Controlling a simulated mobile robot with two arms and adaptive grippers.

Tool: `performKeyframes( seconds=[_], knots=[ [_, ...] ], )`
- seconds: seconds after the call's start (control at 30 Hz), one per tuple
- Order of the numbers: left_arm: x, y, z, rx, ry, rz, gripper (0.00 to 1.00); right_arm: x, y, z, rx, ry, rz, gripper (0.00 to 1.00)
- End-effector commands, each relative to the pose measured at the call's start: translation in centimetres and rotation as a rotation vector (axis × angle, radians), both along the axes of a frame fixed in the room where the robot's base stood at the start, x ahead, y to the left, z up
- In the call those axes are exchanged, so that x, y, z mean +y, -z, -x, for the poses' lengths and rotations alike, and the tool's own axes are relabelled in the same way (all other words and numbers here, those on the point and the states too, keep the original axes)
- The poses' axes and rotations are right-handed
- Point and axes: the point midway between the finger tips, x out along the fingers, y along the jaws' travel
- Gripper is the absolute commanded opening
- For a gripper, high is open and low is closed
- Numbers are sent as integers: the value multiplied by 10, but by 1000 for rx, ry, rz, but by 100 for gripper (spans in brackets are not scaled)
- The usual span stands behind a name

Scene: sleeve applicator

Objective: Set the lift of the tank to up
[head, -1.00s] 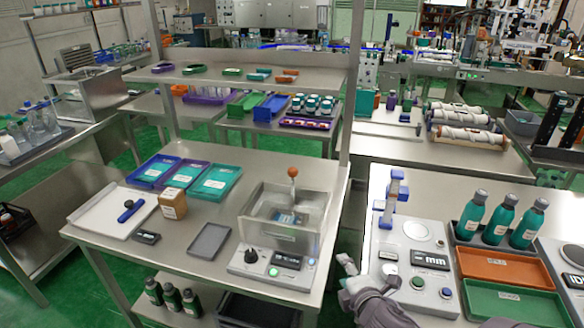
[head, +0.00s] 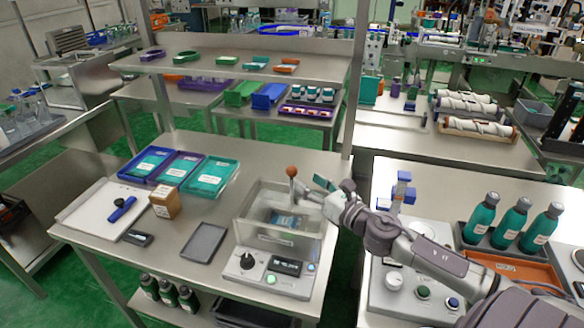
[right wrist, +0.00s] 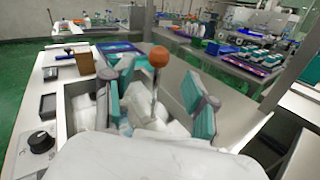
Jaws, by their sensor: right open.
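The tank (head: 270,240) is a clear-walled box on a grey base with a black dial, a display and buttons, on the left-hand table. Its lift handle, a metal rod with an orange ball knob (head: 292,171), rises from the box; a packet (head: 287,220) shows inside. My right gripper (head: 315,190) is open just right of the rod, around the tank's upper rim. In the right wrist view, the knob (right wrist: 158,56) and rod appear between the two spread teal-padded fingers of the gripper (right wrist: 157,92). Contact with the rod cannot be told. My left gripper is out of view.
A grey tray (head: 204,242), a brown box (head: 164,203) and blue, purple and teal trays stand left of the tank. A shelf (head: 235,62) runs behind it. The right table holds teal bottles (head: 511,222) and an orange tray (head: 515,268).

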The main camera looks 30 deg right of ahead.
Motion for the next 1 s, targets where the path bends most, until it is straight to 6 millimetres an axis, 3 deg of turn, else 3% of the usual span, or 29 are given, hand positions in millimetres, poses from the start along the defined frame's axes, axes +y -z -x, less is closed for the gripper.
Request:
performKeyframes(
  seconds=[0.2, 0.4, 0.83, 1.0],
  knots=[
    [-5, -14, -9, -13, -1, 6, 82, 5, -4, -39, -2, 1, -4, 57],
    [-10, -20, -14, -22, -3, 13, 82, 8, -2, -63, 0, 1, -4, 57],
    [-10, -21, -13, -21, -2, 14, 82, 9, 1, -72, 1, -1, -2, 57],
    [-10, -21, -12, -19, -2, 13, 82, 9, 1, -72, 1, 0, -3, 29]
  ],
)
